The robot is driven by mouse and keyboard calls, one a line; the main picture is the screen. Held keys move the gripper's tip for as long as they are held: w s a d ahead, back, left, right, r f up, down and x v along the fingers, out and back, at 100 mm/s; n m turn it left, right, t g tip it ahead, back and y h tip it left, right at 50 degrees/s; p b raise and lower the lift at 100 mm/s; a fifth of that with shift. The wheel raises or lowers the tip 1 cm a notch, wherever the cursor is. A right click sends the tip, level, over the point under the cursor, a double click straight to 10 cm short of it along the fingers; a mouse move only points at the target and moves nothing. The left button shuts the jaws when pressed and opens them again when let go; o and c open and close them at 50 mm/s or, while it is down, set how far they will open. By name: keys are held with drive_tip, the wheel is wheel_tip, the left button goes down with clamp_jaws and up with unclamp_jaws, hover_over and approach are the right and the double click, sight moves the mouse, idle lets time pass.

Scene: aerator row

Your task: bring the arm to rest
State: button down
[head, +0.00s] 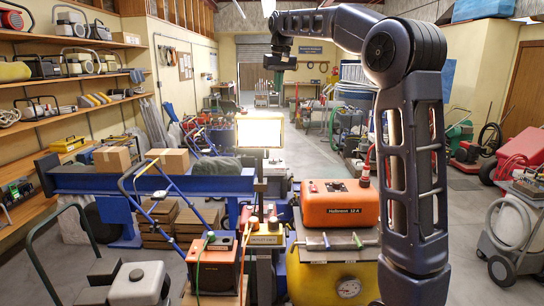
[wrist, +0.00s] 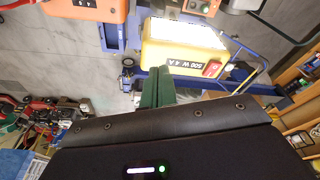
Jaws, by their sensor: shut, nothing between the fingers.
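My arm rises at the right of the head view and bends over to the left at the top. My gripper (head: 278,84) hangs from its end, pointing down, in the air above the lit work lamp (head: 260,131). In the wrist view the two green fingers of my gripper (wrist: 157,78) lie close together, shut and empty. Beyond them is the yellow lamp housing (wrist: 165,43) marked 500 W 4 A, with a red switch. The fingertips appear near its edge in that view; I cannot tell the distance.
An orange Hallimron machine (head: 338,203) stands on a yellow unit at the centre. A blue-framed hand cart (head: 150,200) and a blue beam bench (head: 95,181) with cardboard boxes are at the left. Shelves (head: 60,97) line the left wall. The aisle floor (head: 318,160) behind looks clear.

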drive_tip(key=s+d+f+m+t, duration=0.1)
drive_tip(key=s+d+f, duration=0.3)
drive_tip(key=s+d, duration=0.55)
drive_tip(key=s+d+f+m, duration=0.1)
drive_tip(key=s+d+f, duration=0.4)
drive_tip(key=s+d, duration=0.45)
drive_tip(key=s+d+f+m, duration=0.1)
drive_tip(key=s+d+f, duration=0.2)
drive_tip(key=s+f, duration=0.5)
drive_tip(key=s+d+f+m+t, duration=0.1)
drive_tip(key=s+d+f, duration=0.3)
drive_tip(key=s+f, duration=0.5)
drive_tip(key=shift+s+m+h, duration=0.3)
drive_tip(key=shift+s+h, duration=0.1)
drive_tip(key=shift+s, duration=0.4)
